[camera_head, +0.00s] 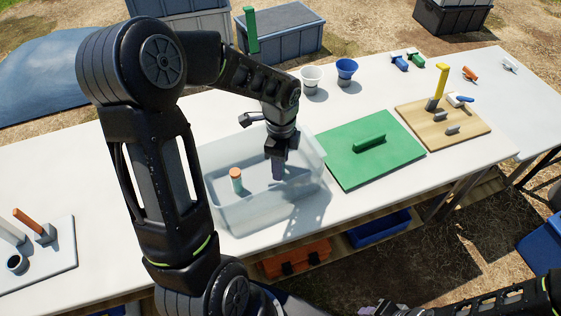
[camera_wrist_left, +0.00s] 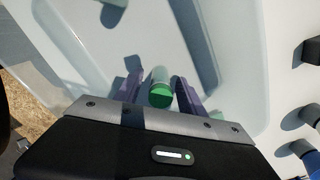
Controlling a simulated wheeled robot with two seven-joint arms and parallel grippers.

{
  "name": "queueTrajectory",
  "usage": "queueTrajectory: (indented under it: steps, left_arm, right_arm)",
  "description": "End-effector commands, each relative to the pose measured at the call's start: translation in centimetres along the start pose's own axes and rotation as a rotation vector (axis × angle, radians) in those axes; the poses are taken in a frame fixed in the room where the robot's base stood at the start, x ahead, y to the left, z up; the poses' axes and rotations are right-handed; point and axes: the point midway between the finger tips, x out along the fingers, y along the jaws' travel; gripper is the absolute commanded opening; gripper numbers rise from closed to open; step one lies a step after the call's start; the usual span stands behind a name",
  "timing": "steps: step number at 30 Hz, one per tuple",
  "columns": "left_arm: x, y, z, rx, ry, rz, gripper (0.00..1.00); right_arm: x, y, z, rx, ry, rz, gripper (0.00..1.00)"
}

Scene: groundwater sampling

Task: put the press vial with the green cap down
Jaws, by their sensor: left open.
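The press vial with the green cap (camera_wrist_left: 160,94) is in the left wrist view, between the two fingers of my left gripper (camera_wrist_left: 158,92). Its pale body extends beyond the cap over the floor of the clear bin. In the head view my left gripper (camera_head: 277,172) reaches down inside the clear bin (camera_head: 230,215) and hides this vial. The gripper is open, with a finger on each side of the vial. An orange-capped vial (camera_head: 236,182) stands in the bin to the left of the gripper. My right gripper (camera_head: 375,308) shows only partly at the bottom edge.
A green board (camera_head: 395,155) with a raised green bar lies right of the bin. Beyond it is a wooden board (camera_head: 415,118) with a yellow-handled tool (camera_head: 440,85). A white cup (camera_head: 312,78) and a blue cup (camera_head: 346,70) stand behind. A tray (camera_head: 55,262) is at left.

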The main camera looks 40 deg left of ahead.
Motion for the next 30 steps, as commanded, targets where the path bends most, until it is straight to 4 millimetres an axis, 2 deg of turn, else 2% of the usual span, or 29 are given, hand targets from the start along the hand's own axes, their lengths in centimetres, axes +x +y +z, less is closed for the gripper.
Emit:
queueTrajectory:
  steps: [7, 15, 21, 25, 30]
  left_arm:
    - [-2.6, -0.1, 0.0, -0.001, 0.000, -0.004, 0.47]
    - [-8.2, -0.2, 0.0, -0.002, 0.001, -0.006, 0.47]
    - [-11.3, -0.1, 0.0, 0.001, 0.001, -0.004, 0.47]
    - [-12.2, 0.0, 0.0, 0.000, 0.001, -0.001, 0.47]
    - [-12.3, 0.0, 0.0, 0.000, 0.001, 0.000, 0.47]
  right_arm:
    - [-0.3, -0.1, 0.0, 0.000, 0.000, 0.000, 0.36]
    - [-0.5, -0.2, 0.0, 0.000, 0.000, 0.000, 0.36]
    - [-0.5, -0.2, 0.0, 0.000, 0.000, 0.000, 0.36]
    - [-0.6, -0.2, 0.0, 0.000, 0.000, 0.000, 0.36]
    - [-0.6, -0.2, 0.0, 0.000, 0.000, 0.000, 0.36]
